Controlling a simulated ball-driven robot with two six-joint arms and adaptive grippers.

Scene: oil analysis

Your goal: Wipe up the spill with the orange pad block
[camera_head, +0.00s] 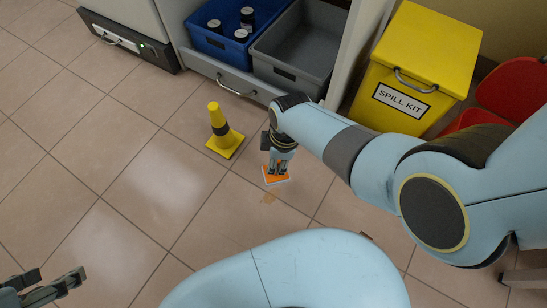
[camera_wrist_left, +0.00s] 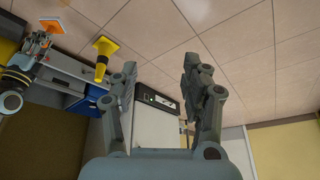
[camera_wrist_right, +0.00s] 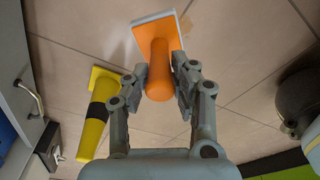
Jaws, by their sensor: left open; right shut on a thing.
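The orange pad block (camera_head: 277,177) has a round handle and a flat orange pad with a white underside. My right gripper (camera_head: 278,163) is shut on its handle; the right wrist view shows the fingers (camera_wrist_right: 160,80) on both sides of the orange handle (camera_wrist_right: 158,66). The pad is low over the floor; I cannot tell if it touches. A faint brown spill (camera_head: 264,201) lies on the tiles just below the pad in the head view, and beyond it in the right wrist view (camera_wrist_right: 199,38). My left gripper (camera_head: 58,284) is open and empty at the lower left.
A yellow cone (camera_head: 219,130) with a black band stands close left of the right gripper. The floor at left is clear.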

